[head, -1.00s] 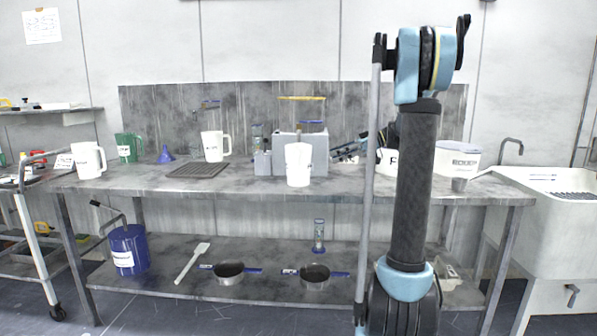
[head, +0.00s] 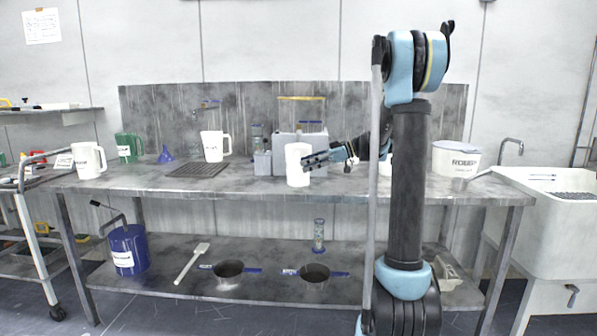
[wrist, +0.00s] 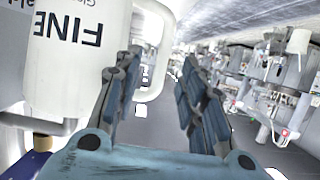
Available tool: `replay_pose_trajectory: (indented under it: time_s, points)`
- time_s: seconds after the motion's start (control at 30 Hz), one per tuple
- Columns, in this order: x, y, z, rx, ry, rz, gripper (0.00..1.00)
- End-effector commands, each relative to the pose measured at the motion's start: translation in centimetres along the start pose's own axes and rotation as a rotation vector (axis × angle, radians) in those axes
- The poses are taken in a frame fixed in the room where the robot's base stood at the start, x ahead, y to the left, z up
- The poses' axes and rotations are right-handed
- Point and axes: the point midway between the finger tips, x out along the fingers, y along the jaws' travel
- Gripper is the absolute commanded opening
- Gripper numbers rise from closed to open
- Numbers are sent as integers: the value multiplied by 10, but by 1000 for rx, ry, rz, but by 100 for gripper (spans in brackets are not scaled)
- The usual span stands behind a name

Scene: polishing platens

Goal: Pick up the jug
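A white jug (head: 296,167) stands upright near the front edge of the bench in the head view. My gripper (head: 309,160) reaches in from the right at the jug's side, its fingers overlapping the jug in the picture. In the wrist view a white jug (wrist: 75,62) marked "FINE" appears upside down at the upper left. Its handle loop (wrist: 160,75) comes between the two spread fingers of my gripper (wrist: 158,62). The fingers are open and do not appear closed on the handle. Whether one finger touches it, I cannot tell.
Other jugs stand on the bench: a white one (head: 214,146), a green one (head: 129,147) and a white one (head: 87,160) at the left. A grey block unit (head: 310,140) stands behind the jug. A white tub (head: 455,158) is at the right. The bench (head: 230,184) is clear in front.

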Motion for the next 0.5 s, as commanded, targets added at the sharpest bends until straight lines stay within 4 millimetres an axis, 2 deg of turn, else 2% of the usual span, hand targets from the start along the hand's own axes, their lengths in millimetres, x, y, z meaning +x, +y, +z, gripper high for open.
replay_pose_trajectory:
  time_s: [0.17,0.5]
  points:
    - [9,-1,0,-1,0,-3,38]
    - [51,-1,0,0,0,-3,38]
